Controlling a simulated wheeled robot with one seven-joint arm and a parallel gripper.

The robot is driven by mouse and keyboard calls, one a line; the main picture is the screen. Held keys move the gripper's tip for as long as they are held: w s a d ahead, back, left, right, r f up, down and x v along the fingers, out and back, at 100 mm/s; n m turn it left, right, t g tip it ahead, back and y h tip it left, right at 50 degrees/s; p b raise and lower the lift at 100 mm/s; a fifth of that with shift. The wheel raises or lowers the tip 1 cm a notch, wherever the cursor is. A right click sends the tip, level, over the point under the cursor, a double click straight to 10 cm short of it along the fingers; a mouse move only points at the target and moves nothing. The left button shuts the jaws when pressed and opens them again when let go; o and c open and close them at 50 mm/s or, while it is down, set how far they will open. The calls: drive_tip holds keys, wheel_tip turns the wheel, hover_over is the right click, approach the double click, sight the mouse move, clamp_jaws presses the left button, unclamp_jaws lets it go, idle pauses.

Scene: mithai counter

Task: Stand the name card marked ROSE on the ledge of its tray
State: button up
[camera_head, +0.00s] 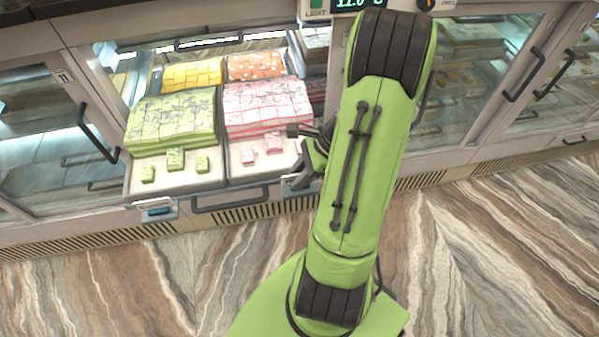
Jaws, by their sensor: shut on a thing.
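My green arm reaches from the floor up to the open case. My gripper (303,178) is low at the front right corner of the tray with pink sweets (268,104), partly hidden behind my arm. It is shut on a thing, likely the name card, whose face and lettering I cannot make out. The front ledge (297,186) of this pink tray is right by the gripper. I cannot tell whether the held thing touches the ledge.
The tray of green sweets (172,120) stands to the left, with a blue card (157,210) at its front. Yellow (192,75) and orange (256,66) sweets lie behind. A dark handle (230,201) runs below the trays. Glass doors flank the opening; the marbled floor is clear.

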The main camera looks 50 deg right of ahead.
drive_tip(key=o, duration=1)
drive_tip(key=shift+c, duration=0.2)
drive_tip(key=p+v, duration=0.7)
drive_tip(key=v, duration=0.9)
drive_tip(key=shift+f, duration=0.1)
